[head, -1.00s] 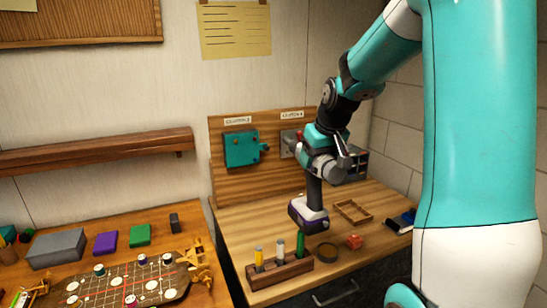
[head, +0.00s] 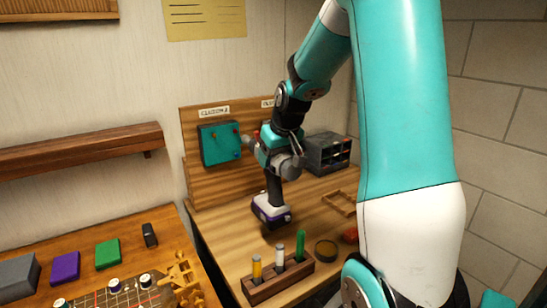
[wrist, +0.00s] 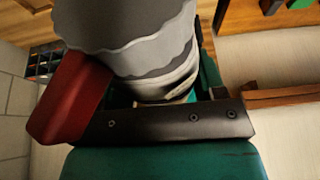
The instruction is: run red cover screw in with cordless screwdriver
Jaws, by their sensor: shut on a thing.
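The cordless screwdriver (head: 266,207) has a grey body and a white and purple base. My gripper (head: 284,157) is shut on its upper body, base hanging down over the bench. The grey body also fills the wrist view (wrist: 140,45). A teal box (head: 219,144) is mounted on the wooden back panel, with small red spots on its front. I cannot tell which of them is the red cover screw. The driver's nose (head: 249,142) points left, close to the box's right edge; contact cannot be told. The tip is hidden in the wrist view.
A wooden holder (head: 278,281) with several upright bits stands at the bench front. A round dark dish (head: 326,250), a wooden frame (head: 341,203) and a drawer unit (head: 328,153) lie to the right. A separate table with coloured blocks is at left.

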